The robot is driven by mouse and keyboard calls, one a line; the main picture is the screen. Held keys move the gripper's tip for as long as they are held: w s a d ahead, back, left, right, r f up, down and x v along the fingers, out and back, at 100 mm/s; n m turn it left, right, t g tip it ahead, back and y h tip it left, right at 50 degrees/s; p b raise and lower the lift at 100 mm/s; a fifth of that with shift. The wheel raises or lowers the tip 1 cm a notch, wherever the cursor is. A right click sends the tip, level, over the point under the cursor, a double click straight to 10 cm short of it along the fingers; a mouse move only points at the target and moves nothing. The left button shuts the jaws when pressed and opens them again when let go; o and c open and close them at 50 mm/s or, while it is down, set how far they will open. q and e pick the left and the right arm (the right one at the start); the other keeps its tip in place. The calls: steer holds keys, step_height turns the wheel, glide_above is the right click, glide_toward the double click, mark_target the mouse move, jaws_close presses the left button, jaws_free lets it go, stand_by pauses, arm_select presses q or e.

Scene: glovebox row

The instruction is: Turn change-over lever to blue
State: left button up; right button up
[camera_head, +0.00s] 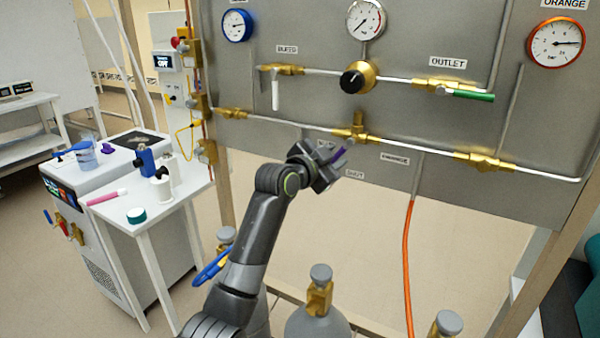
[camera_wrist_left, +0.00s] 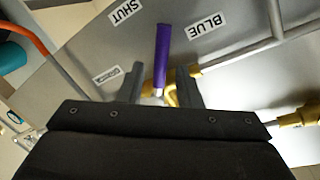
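The change-over lever has a purple handle (camera_head: 340,154) on a brass valve (camera_head: 356,130) at the middle of the grey panel. In the left wrist view the purple handle (camera_wrist_left: 162,55) points between the SHUT label (camera_wrist_left: 128,10) and the BLUE label (camera_wrist_left: 205,22). The ORANGE label (camera_wrist_left: 107,74) lies on the other side. My left gripper (camera_head: 328,166) is at the lever. In the wrist view its fingers (camera_wrist_left: 161,84) stand apart, one on each side of the handle's base, with gaps showing. In the head view the gripper partly covers the handle and the BLUE label. My right gripper is not in view.
Above are a black bleed-line knob (camera_head: 353,78), a green outlet handle (camera_head: 472,95) and gauges. An orange hose (camera_head: 408,260) hangs below the panel. Gas cylinders (camera_head: 318,318) stand beneath. A white side table (camera_head: 150,215) with small items is at left.

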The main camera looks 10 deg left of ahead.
arm_select(q)
steer(key=b+v, duration=0.1)
steer(key=v, duration=1.3)
steer(key=shift+s, duration=0.2)
steer(key=shift+a, duration=0.1)
